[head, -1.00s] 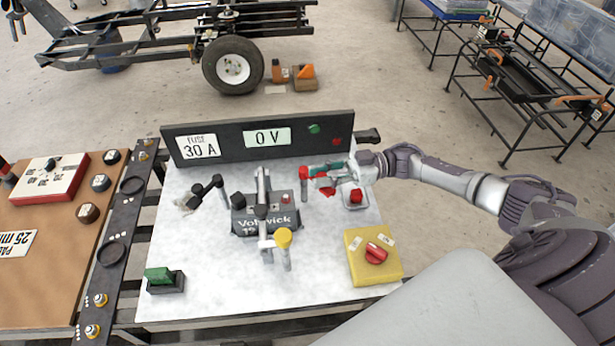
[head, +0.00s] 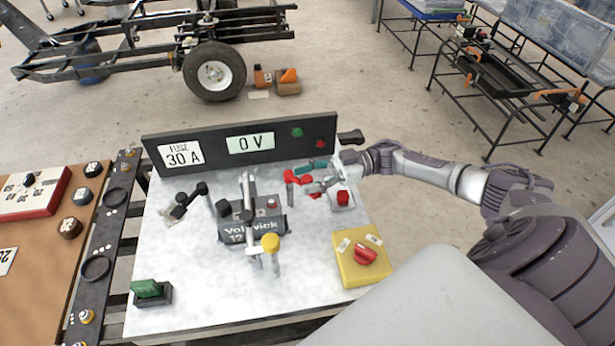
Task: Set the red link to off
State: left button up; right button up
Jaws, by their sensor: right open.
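A red block (head: 343,198) sits in a pale square base on the white tabletop, at the right. A red knob (head: 366,253) sits on a yellow box (head: 350,270) with two small white labels at the front right; I cannot tell which of these two is the red link. My right gripper (head: 308,177) is open, behind and left of the red block and apart from it. Its fingers are around or beside a red-topped grey post (head: 291,190); contact is unclear. My left gripper is not in view.
A dark battery (head: 238,232) with grey bars and a yellow cap stands mid-table. A black clamp (head: 186,202) lies left of it. A green block (head: 148,289) in a black base is front left. A black panel (head: 215,147) reading 0 V edges the back.

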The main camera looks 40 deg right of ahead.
jog(key=shift+d, duration=0.25)
jog(key=v, duration=1.1)
jog(key=shift+d, duration=0.25)
jog(key=shift+s, duration=0.2)
